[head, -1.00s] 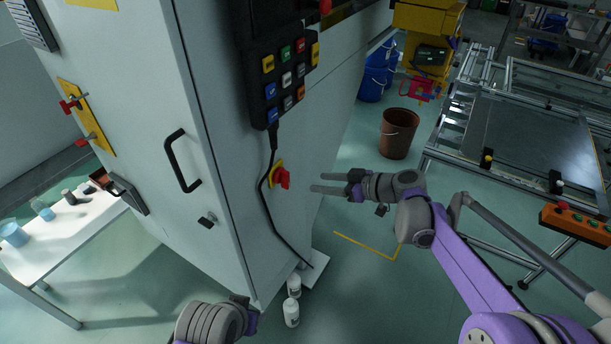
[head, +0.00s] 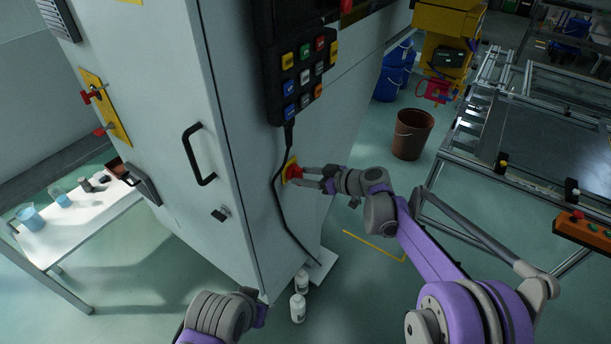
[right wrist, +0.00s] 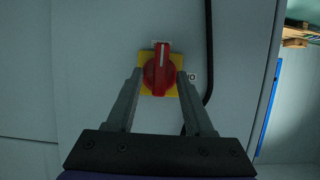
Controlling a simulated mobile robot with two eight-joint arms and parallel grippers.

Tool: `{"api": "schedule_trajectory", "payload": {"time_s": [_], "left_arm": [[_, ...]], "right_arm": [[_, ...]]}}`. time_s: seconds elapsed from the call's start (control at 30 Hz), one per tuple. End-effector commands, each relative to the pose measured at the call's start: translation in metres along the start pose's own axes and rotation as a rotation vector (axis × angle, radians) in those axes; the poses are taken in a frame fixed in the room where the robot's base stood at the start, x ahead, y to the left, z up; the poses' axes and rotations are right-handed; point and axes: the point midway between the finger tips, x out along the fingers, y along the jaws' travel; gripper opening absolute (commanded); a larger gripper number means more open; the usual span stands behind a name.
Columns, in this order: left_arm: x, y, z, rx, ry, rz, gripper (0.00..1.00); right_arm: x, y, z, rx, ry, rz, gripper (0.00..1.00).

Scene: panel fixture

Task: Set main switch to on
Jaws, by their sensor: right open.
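The main switch is a red rotary knob on a yellow plate on the side of the grey cabinet (head: 330,130). In the right wrist view, the red knob (right wrist: 158,68) stands with its grip ridge upright, on its yellow plate (right wrist: 145,90). My right gripper (head: 302,176) reaches it from the right, its fingers at the knob. In the right wrist view the open fingers (right wrist: 158,75) lie on either side of the knob; I cannot tell whether they touch it. In the head view the fingers partly hide the knob. My left arm's end shows at the bottom, its fingers hidden.
A black cable (head: 276,200) hangs from the keypad panel (head: 305,75) just left of the switch. A black door handle (head: 196,155) is on the cabinet's front. White bottles (head: 298,308) stand on the floor below. A brown bucket (head: 411,135) stands behind my right arm.

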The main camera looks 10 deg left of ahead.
Motion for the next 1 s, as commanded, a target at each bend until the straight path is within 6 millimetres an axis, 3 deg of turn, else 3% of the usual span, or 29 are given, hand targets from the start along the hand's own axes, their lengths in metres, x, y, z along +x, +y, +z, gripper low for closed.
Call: {"api": "schedule_trajectory", "payload": {"time_s": [0.17,0.43,1.0], "left_arm": [[0.0000,0.0000,0.0001,0.000,0.000,0.000,0.50],[0.0001,0.0000,0.0001,0.000,0.000,0.000,0.50],[0.0007,0.0000,0.0006,0.000,0.000,0.000,0.50]], "right_arm": [[-0.0002,0.0001,0.0001,0.000,0.000,0.000,0.49],[-0.0004,0.0001,0.0001,0.000,0.000,0.000,0.00],[-0.0005,0.0016,0.0007,0.068,0.000,-0.027,0.00]]}}
